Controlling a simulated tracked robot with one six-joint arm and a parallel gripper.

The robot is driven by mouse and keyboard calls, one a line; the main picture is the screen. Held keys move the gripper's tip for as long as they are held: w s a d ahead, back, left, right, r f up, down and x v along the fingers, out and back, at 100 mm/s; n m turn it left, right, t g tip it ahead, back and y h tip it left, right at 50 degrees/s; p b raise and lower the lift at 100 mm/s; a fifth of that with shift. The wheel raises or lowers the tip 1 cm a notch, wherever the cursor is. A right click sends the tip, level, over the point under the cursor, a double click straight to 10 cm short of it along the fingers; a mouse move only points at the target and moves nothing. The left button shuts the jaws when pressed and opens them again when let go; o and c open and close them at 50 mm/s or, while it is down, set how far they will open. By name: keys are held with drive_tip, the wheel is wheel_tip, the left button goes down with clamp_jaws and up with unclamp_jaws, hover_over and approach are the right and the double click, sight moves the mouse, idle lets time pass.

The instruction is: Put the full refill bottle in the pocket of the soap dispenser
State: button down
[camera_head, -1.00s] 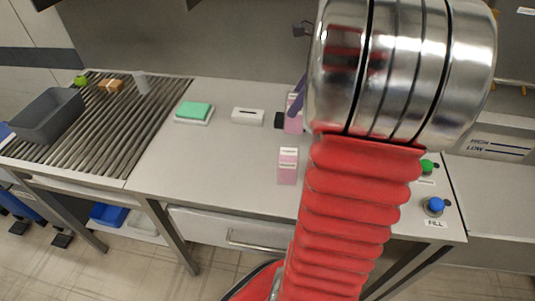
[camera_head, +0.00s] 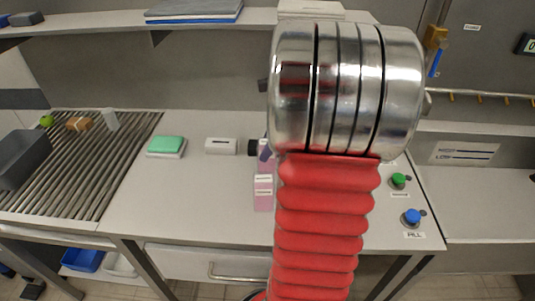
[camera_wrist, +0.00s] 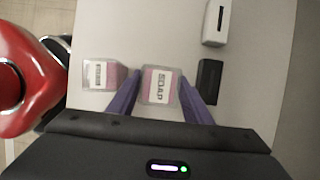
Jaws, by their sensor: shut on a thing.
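My gripper (camera_wrist: 160,95) has two purple fingers, one on each side of a clear and pink bottle labelled SOAP (camera_wrist: 160,85), and is shut on it. A second pink bottle with a white label (camera_wrist: 100,75) stands apart, left of the left finger. In the head view this second bottle (camera_head: 264,200) stands in front of the held one, which is partly hidden by my arm. A small black block (camera_wrist: 208,82) sits just right of the right finger; I cannot tell whether it belongs to the dispenser. Fill levels are unclear.
A white slotted box (camera_head: 220,146) and a green sponge on a tray (camera_head: 167,147) are on the counter. A slatted rack (camera_head: 95,165) with a grey crate (camera_head: 22,158) is at left. Green (camera_head: 399,180) and blue FILL (camera_head: 412,216) buttons are at right. The front counter is clear.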

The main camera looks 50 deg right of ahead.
drive_tip(key=shift+w+f, duration=0.1)
drive_tip(key=shift+f, duration=1.75)
drive_tip(key=shift+f, duration=0.1)
drive_tip(key=c, duration=0.9)
unclamp_jaws()
drive_tip(key=v, duration=1.2)
drive_tip(key=shift+a, duration=0.1)
